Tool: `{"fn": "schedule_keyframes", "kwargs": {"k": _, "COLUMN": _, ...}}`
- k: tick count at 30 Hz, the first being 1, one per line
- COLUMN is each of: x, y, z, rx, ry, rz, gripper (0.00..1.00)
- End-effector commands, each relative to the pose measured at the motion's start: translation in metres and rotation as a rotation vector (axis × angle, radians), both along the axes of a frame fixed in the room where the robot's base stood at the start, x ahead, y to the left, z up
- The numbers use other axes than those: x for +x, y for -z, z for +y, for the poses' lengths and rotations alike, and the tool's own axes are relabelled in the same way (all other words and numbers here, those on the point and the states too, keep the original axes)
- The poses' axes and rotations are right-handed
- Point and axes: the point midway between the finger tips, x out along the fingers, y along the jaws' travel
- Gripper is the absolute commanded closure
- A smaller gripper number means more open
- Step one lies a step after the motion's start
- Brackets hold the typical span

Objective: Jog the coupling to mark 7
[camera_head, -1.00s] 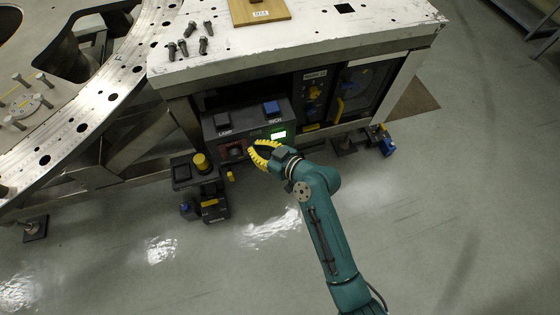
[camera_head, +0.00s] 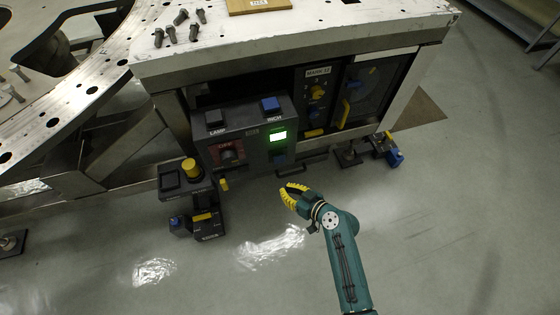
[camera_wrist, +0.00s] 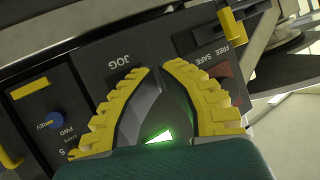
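The dark control panel (camera_head: 250,130) under the bench carries a grey LAMP button (camera_head: 215,118), a blue INCH button (camera_head: 270,104), a lit green display (camera_head: 278,136) and a knob on a red plate (camera_head: 230,155). A plate reading what looks like MARK 12 (camera_head: 317,72) sits above a yellow selector (camera_head: 317,92). My gripper (camera_head: 285,189) is in front of and below the panel, apart from it. In the wrist view my gripper's yellow fingers (camera_wrist: 160,67) curve together, tips close, holding nothing visible. A JOG label (camera_wrist: 119,60) and a blue FWD/REV knob (camera_wrist: 52,120) show beyond them. I cannot identify the coupling.
A yellow mushroom button (camera_head: 191,168) tops a dark box left of my gripper. A blue-and-black floor fitting (camera_head: 388,150) stands to the right. Several bolts (camera_head: 182,28) and a wooden board (camera_head: 258,6) lie on the bench top (camera_head: 320,35). The floor (camera_head: 430,220) to the right is clear.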

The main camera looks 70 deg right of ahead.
Motion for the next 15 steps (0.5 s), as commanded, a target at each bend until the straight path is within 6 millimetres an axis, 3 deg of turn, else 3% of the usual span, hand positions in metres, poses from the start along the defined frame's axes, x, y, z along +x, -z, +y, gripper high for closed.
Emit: {"fn": "schedule_keyframes", "kwargs": {"k": 15, "x": 0.046, "y": 0.003, "z": -0.054, "rx": -0.001, "ry": -0.001, "rz": -0.001, "gripper": 1.00}}
